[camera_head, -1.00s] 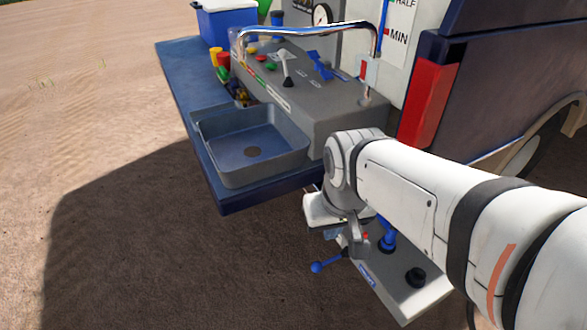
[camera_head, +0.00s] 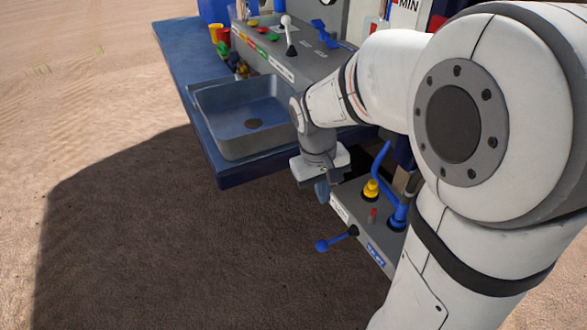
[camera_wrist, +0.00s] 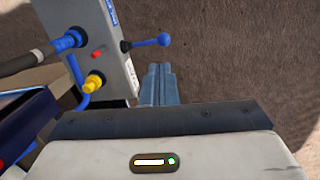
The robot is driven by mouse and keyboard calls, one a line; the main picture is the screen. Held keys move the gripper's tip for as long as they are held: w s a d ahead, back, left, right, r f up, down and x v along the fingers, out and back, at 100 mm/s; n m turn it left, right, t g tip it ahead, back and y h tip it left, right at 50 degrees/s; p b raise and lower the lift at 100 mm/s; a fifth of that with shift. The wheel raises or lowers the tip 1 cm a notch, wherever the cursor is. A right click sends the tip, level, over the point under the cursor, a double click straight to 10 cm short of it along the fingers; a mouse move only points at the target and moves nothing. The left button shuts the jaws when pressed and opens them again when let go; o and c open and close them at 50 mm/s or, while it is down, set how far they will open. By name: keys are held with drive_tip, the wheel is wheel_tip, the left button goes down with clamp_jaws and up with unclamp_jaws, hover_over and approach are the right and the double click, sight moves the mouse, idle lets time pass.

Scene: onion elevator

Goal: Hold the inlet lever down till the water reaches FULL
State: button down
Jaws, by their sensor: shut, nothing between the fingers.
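A lever with a blue ball knob (camera_head: 321,246) sticks out sideways from the grey valve box (camera_head: 383,243), which carries a blue label too small to read. The lever also shows in the wrist view (camera_wrist: 165,39), just beyond my fingertips. My gripper (camera_head: 322,192) is shut and empty. It hangs above and behind the lever, apart from it; its closed fingers show in the wrist view (camera_wrist: 160,72). The FULL mark and the water level are out of view.
A blue hose (camera_head: 379,165), a yellow fitting (camera_head: 371,189) and a small red part (camera_head: 373,215) stand on the valve box. The blue counter (camera_head: 222,175) with its grey sink (camera_head: 240,140) lies behind my gripper. Open sandy ground lies left of the lever.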

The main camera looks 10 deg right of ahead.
drive_tip(key=n+g+h+b, duration=0.1)
drive_tip(key=b, duration=0.2)
hover_over(321, 243)
drive_tip(key=w+a, duration=0.2)
drive_tip(key=a, duration=0.2)
wheel_tip(321, 243, down, 9)
drive_tip(key=b+x, duration=0.3)
drive_tip(key=x, duration=1.1)
drive_tip(key=shift+s+d, duration=0.1)
drive_tip(key=shift+s, duration=0.05)
drive_tip(key=shift+r, duration=0.1)
